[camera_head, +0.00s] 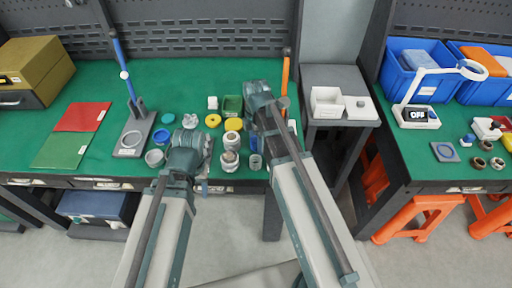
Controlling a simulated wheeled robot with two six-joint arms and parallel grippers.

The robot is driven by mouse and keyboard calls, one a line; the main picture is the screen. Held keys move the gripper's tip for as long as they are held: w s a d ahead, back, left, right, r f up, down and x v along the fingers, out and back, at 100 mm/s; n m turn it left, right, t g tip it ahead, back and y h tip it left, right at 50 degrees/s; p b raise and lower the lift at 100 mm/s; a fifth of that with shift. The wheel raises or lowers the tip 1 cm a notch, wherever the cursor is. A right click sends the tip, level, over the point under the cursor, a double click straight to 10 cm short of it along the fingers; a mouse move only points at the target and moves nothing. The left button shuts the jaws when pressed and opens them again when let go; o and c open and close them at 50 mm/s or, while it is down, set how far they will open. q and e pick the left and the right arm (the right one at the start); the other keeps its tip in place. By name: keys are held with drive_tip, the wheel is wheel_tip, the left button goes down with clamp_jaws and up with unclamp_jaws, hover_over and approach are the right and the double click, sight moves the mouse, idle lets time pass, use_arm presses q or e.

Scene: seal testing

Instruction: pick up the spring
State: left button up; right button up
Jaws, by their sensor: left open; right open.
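I cannot make out a spring for certain among the small parts on the green bench mat (80,85). Small round parts stand between and below my two grippers, among them a stacked white-and-brown part (231,141) and a small grey-blue cup-like part (256,162). My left gripper (190,140) is over the front middle of the mat, left of the stacked part. The arms hide part of the mat.
Yellow discs (213,120) and a blue ring (161,136) lie nearby. A blue rod on a grey stand (133,135) rises at left, near red (82,117) and green (67,149) plates. An orange upright (285,75) stands by the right gripper. Another bench is at right.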

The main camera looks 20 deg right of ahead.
clamp_jaws()
idle(0.3)
use_arm(q)
drive_tip(key=shift+r, duration=0.15)
use_arm(e)
drive_tip(key=shift+r, duration=0.1)
